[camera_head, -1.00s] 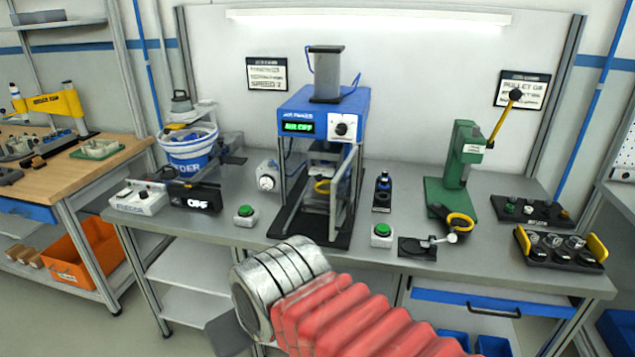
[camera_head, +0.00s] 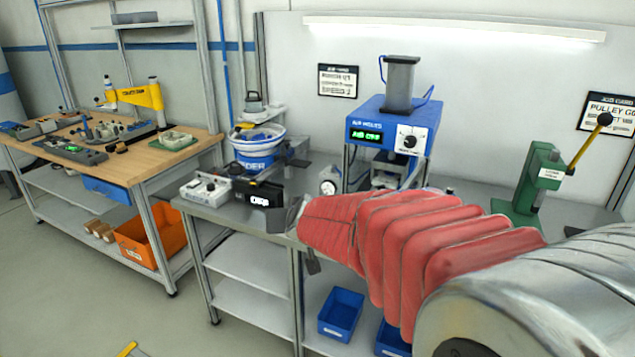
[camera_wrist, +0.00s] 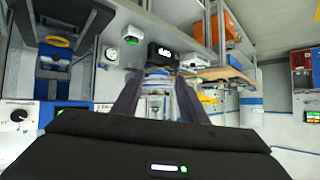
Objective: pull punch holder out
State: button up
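The blue air press (camera_head: 395,122) stands on the grey bench, its display lit green. My red-sleeved arm crosses in front of its lower part in the head view, so the punch holder cannot be made out there. The wrist view, roughly upside down, shows the press frame with a yellow ring (camera_wrist: 57,41) at the left; I cannot tell whether this belongs to the punch holder. My gripper (camera_wrist: 157,84) has its dark fingers apart in the wrist view, with only background visible between them. The press lies left of the fingers there.
A green lever press (camera_head: 541,180) is at the right. A wooden bench (camera_head: 120,165) stands further left, with an orange bin (camera_head: 150,234) below. Floor is open at left.

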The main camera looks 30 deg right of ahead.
jog(key=w+d+f+m+t+h, duration=0.1)
jog(key=w+d+f+m+h, duration=0.1)
jog(key=w+d, duration=0.45)
jog(key=d+f+m+h, duration=0.2)
jog(key=d+f+h, duration=0.3)
jog(key=d, duration=0.6)
jog(key=w+d+f+m+g+h, duration=0.1)
jog(key=d+f+m+h, duration=0.2)
jog(key=d, duration=0.9)
notch_tip(320, 180, down, 2)
jog(key=shift+f+h, duration=0.1)
jog(key=shift+h, duration=0.9)
jog(key=shift+w, duration=0.1)
jog(key=x, duration=1.3)
jog(key=shift+d, duration=0.35)
jog(key=shift+w+f, duration=0.1)
jog(key=shift+c, duration=0.5)
grip_shut()
